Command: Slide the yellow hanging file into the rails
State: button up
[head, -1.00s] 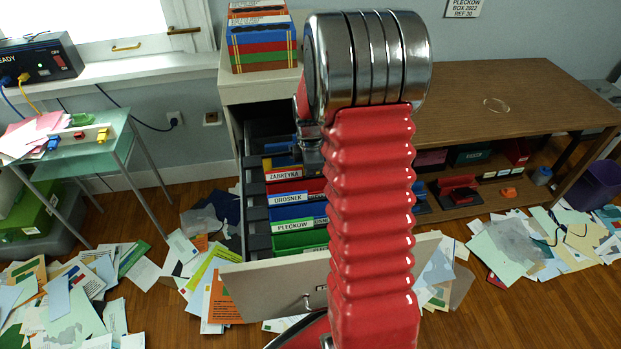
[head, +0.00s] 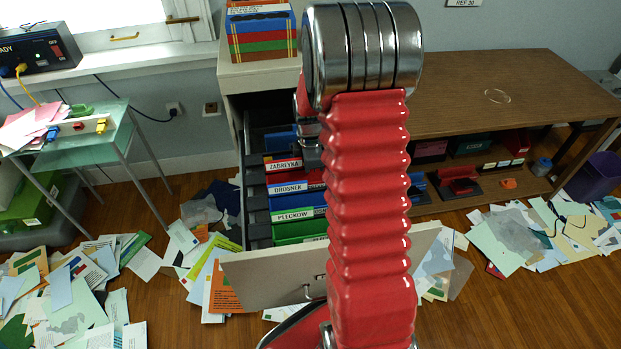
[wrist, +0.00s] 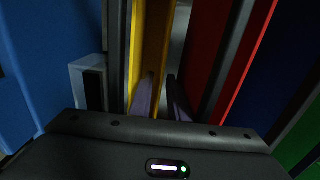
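In the wrist view, the yellow hanging file (wrist: 151,42) stands upright between a blue panel on the left and a red file (wrist: 220,65) on the right. The left finger overlaps the yellow. Whether the fingers grip the file is not clear. My red arm hides the gripper and the drawer's right side. The drawer rail (head: 254,190) shows along the left.
Blue and green files (head: 298,230) hang toward the drawer front (head: 275,275). A striped box (head: 260,35) stands on the cabinet. A glass side table (head: 85,135) is at left, a wooden desk (head: 510,90) at right. Papers (head: 70,295) litter the floor.

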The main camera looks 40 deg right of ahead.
jog(key=shift+o, duration=0.9)
jog(key=shift+r, duration=0.1)
notch_tip(320, 180, up, 14)
jog(key=shift+f, duration=0.25)
jog(key=shift+s, duration=0.1)
dwell(0.7)
